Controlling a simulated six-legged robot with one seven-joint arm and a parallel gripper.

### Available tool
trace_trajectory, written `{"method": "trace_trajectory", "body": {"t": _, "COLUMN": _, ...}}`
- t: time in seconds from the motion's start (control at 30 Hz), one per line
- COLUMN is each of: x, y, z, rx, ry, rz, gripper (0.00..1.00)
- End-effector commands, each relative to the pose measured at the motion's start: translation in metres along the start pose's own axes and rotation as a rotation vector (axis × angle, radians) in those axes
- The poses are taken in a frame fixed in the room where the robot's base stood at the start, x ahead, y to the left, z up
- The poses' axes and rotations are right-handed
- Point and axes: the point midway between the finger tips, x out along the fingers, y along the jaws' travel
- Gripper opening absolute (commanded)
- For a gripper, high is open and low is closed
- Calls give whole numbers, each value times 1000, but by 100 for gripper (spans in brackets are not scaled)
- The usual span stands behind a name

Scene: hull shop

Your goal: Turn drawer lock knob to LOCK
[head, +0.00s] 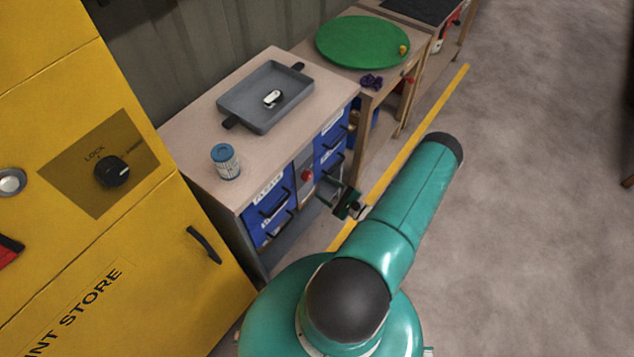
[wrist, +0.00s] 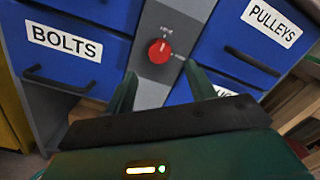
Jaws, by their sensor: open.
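The drawer lock knob (wrist: 160,51) is red and round, on a grey panel (wrist: 176,20) between blue drawers in the wrist view. Small white marks stand above it and to its right, too small to read. Which way the knob points is not clear. It also shows small in the head view (head: 307,175). My gripper (wrist: 160,73) is open and empty, its two green fingers apart below the knob in the wrist view, one on each side. I see no contact. In the head view my gripper (head: 333,194) is in front of the drawers, right of the knob.
Drawers labelled BOLTS (wrist: 66,45) and PULLEYS (wrist: 258,40) with dark bar handles flank the panel. A yellow cabinet (head: 150,235) at left has its own black LOCK knob (head: 111,172). A grey tray (head: 265,97) and a blue-lidded jar (head: 226,162) stand on the bench. Floor at right is clear.

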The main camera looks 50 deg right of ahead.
Motion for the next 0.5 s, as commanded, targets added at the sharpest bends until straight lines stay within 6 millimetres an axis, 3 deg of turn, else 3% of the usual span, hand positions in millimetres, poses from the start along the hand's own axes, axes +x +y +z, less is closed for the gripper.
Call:
{"method": "trace_trajectory", "body": {"t": 0.23, "x": -53, "y": 0, "z": 0, "rx": 0, "ry": 2, "rz": -1, "gripper": 55}}
{"method": "trace_trajectory", "body": {"t": 0.5, "x": -75, "y": 0, "z": 0, "rx": 0, "ry": 1, "rz": 1, "gripper": 55}}
